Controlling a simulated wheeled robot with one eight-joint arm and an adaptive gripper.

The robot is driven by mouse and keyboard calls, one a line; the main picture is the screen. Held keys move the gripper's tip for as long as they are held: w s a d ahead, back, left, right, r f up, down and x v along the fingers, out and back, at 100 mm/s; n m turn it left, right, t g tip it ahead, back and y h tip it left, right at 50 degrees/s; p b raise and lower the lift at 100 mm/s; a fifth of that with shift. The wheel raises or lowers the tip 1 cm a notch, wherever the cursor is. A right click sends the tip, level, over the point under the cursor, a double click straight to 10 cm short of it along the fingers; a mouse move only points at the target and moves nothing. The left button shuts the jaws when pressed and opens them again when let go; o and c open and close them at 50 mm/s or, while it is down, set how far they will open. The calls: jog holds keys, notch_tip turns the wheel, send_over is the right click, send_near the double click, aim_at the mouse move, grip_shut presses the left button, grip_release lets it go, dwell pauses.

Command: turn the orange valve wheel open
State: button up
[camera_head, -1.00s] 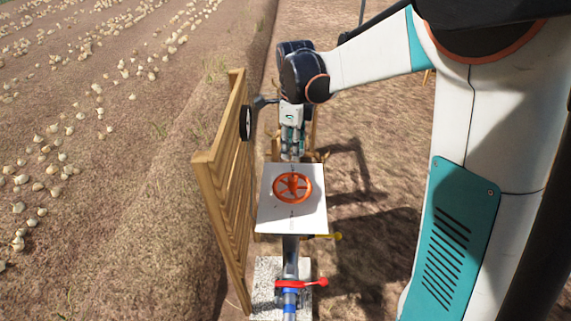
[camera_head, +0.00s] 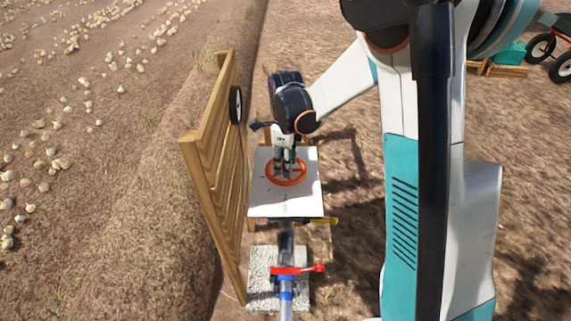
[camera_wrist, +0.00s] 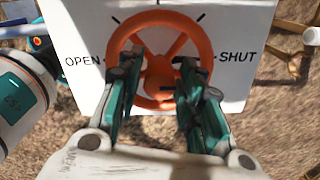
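The orange valve wheel (camera_head: 299,179) sits on a white panel (camera_head: 262,205) in the head view. In the wrist view the wheel (camera_wrist: 200,38) shows its rim, spokes and hub, with OPEN printed on the panel at the left and SHUT at the right. My gripper (camera_head: 285,172) is over the wheel. In the wrist view its two fingers (camera_wrist: 160,68) are spread apart, one on each side of the hub. Nothing is held between them. The fingers hide the lower parts of the rim. I cannot tell whether the fingertips touch the wheel.
A wooden slatted fence (camera_head: 212,160) with a dark round disc stands close on the left. Below the panel are a yellow lever (camera_head: 325,221), a red lever (camera_head: 300,269) on a pipe, and a pale block (camera_head: 262,262). Bare soil lies to the right.

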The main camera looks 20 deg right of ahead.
jog(key=shift+f, duration=0.1)
jog(key=c, duration=0.8)
